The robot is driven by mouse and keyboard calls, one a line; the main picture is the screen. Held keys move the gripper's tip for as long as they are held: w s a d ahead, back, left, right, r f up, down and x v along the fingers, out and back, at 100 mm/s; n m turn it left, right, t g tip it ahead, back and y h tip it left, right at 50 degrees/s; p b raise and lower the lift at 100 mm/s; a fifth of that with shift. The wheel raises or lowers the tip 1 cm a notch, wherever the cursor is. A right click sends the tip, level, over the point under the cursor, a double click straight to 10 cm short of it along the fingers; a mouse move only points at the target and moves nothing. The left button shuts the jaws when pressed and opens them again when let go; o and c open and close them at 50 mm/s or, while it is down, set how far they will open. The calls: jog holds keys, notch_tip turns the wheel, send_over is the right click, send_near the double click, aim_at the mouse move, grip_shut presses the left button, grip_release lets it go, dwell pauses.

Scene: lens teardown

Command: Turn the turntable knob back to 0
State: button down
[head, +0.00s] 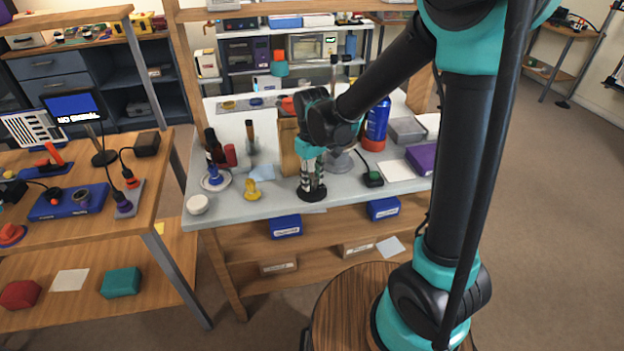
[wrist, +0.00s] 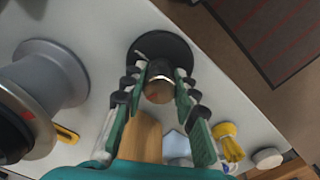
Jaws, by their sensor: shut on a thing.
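The turntable (head: 311,195) is a small black round base near the front edge of the white bench. In the wrist view its black disc (wrist: 178,47) shows with a pale mark at its upper left. Its knob (wrist: 158,88) is a rounded, brownish metallic piece standing on the disc. My gripper (wrist: 157,92) points down over it, its green and black fingers closed around the knob's sides. In the head view my gripper (head: 312,178) hides most of the knob. No scale or 0 mark is readable in either view.
A wooden block (head: 289,147) and a grey stand (head: 341,162) are close behind my gripper. A yellow piece (head: 252,190) lies to the left, a black device (head: 373,179) to the right. The bench's front edge is close.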

aim_at(312, 175)
jog(key=shift+n, duration=1.5)
jog(key=c, duration=1.2)
grip_release()
jog(key=shift+r, duration=0.1)
notch_tip(312, 175, up, 12)
jog(key=shift+f, duration=0.1)
